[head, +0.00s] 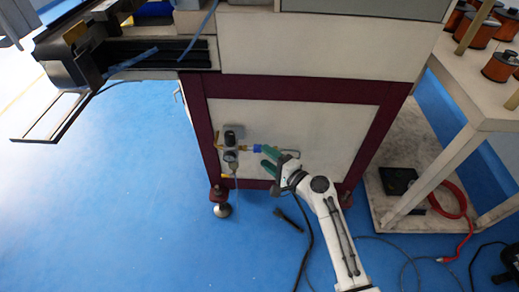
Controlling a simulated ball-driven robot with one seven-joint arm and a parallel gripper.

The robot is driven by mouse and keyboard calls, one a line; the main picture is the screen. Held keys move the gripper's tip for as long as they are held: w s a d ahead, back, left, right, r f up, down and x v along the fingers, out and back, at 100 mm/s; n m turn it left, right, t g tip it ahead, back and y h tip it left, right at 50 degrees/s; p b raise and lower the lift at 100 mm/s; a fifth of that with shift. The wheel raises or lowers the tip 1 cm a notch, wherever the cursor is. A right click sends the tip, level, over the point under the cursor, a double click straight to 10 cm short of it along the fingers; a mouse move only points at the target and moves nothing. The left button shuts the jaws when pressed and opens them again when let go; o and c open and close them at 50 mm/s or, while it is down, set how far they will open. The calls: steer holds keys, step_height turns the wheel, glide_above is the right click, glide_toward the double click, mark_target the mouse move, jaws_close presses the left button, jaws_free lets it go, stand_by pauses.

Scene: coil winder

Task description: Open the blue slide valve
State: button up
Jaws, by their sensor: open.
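The blue slide valve (256,149) is a small blue fitting in the air line on the white side panel of the coil winder, right of a dark regulator. My gripper (266,157) has green fingers and comes in from the lower right. Its fingers are spread, one above the other, with nothing visible between them. The upper fingertip lies at the right end of the blue valve in the picture; I cannot tell whether they touch. The lower fingertip is below and right of the valve. The valve's right end is partly hidden by the upper finger.
The dark regulator (232,136) with a gauge below sits left of the valve. The machine's maroon frame (305,90) surrounds the panel (330,125). A cart (430,150) with copper spools stands at right. Cables lie on the blue floor, which is clear at left.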

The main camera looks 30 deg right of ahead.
steer(key=shift+v, duration=2.35)
steer(key=s+a+f+n+g+y, duration=0.1)
steer(key=s+a+f+n+g, duration=0.2)
steer(key=s+n+g, duration=0.4)
steer(key=s+a+f+n+g, duration=0.2)
steer(key=s+n, duration=0.3)
steer(key=s, duration=0.3)
steer(key=s+d+r+n+g+h, duration=0.1)
steer(key=s+d+n+g+h, duration=0.15)
steer(key=s, duration=0.55)
steer(key=s+d+r+n+g+h, duration=0.1)
steer(key=s+d+r+g+h, duration=0.2)
steer(key=s, duration=0.6)
step_height(320, 180, up, 19)
steer(key=p, duration=2)
steer(key=shift+a+g, duration=0.3)
steer(key=shift+g, duration=0.05)
steer(key=shift+s, duration=0.15)
